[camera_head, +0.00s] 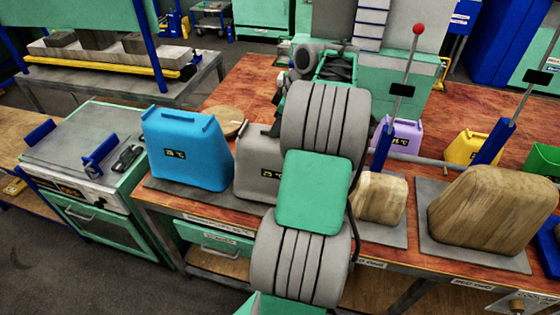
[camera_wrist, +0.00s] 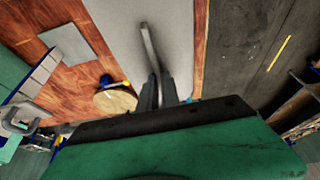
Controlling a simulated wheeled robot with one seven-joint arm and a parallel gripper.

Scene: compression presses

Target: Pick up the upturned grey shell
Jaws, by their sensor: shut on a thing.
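The grey shell (camera_head: 256,168), marked with a dark temperature label, stands on the wooden bench, right of the blue shell. My arm covers its right part. In the wrist view its pale grey surface (camera_wrist: 120,25) fills the upper middle, with a raised grey rail (camera_wrist: 149,45) on it. My gripper (camera_wrist: 160,85) has its two dark fingers close together on the near end of this rail, shut on it. In the head view the fingers are mostly hidden behind my arm. Whether the shell is clear of the bench cannot be told.
The blue shell (camera_head: 187,150) stands close on the left. A round wooden piece (camera_head: 226,121) lies behind. On the right are wooden blocks (camera_head: 492,208) on grey plates, a lever with a red knob (camera_head: 418,29), and purple (camera_head: 398,137) and yellow (camera_head: 466,148) shells. A green-framed cabinet (camera_head: 85,150) stands left.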

